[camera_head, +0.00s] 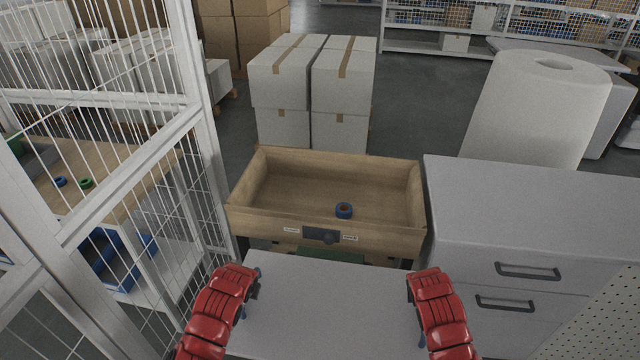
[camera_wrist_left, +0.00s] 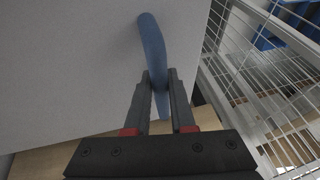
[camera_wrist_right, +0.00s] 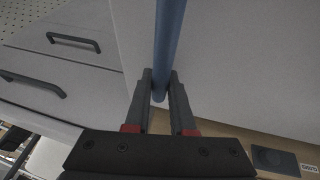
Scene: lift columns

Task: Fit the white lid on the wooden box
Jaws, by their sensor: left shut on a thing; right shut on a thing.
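The white lid (camera_head: 332,305) is a flat light panel nearer to me than the box, apart from it in the head view. The open wooden box (camera_head: 262,219) stands beyond the lid, with a blue ring (camera_head: 344,210) lying inside. My left gripper (camera_head: 254,284) is shut on a blue handle (camera_wrist_left: 153,50) at the lid's left side. My right gripper (camera_head: 411,296) is shut on another blue handle (camera_wrist_right: 167,40) at the lid's right side. Part of the box's wood also shows in the right wrist view (camera_wrist_right: 222,136). The lid's underside is hidden.
A grey drawer cabinet (camera_head: 530,225) stands close on the box's right. A white mesh fence (camera_head: 150,150) stands close on its left. White cartons (camera_head: 283,80) and a large white roll (camera_head: 535,110) are behind. Something green shows below the box front.

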